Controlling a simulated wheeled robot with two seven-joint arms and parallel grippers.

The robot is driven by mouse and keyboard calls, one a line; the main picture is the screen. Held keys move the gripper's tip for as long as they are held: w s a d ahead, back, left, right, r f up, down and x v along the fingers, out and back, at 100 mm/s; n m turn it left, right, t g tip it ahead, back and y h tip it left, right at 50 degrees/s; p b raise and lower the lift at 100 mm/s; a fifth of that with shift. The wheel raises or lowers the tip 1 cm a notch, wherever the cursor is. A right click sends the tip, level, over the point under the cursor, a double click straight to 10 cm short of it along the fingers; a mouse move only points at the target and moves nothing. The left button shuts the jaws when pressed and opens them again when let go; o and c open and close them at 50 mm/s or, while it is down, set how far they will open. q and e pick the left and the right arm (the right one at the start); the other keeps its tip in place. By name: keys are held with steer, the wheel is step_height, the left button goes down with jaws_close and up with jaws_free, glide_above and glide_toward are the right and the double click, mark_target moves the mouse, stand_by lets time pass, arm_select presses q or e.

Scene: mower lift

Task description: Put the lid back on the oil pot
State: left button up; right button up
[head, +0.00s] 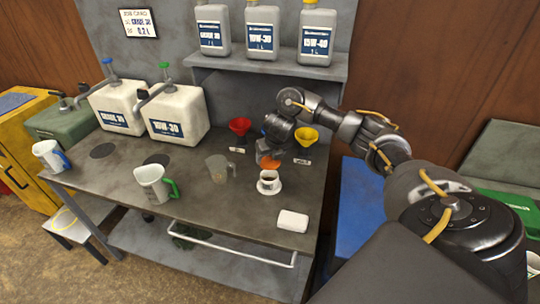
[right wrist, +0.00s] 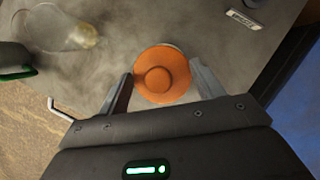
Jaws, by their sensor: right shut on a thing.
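The oil pot (head: 268,187) is a small white vessel with a dark opening, upright on the workbench in the head view. The orange lid (head: 269,160) is round with a central knob; it also shows in the right wrist view (right wrist: 162,76). My right gripper (head: 268,153) is shut on the lid, with one finger on each side of it. In the head view, lid and gripper appear just behind and above the pot, whose opening is uncovered. A pale rim shows past the lid in the right wrist view; I cannot tell what it belongs to. My left gripper is not in view.
A clear measuring jug (head: 217,168) and a green-handled jug (head: 152,184) stand left of the pot. Red (head: 240,126) and yellow (head: 306,137) funnels are behind. Large canisters (head: 175,114) stand at back left.

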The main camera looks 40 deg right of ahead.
mark_target(271, 162)
step_height(271, 162, down, 5)
steer(key=b, duration=0.4)
steer(key=shift+r, duration=0.15)
steer(key=shift+f+b, duration=0.85)
steer(key=shift+b, duration=0.05)
steer(key=shift+w+r, duration=0.2)
stand_by(0.7)
steer(key=shift+f, duration=0.15)
stand_by(0.6)
stand_by(0.7)
steer(key=o, duration=1.3)
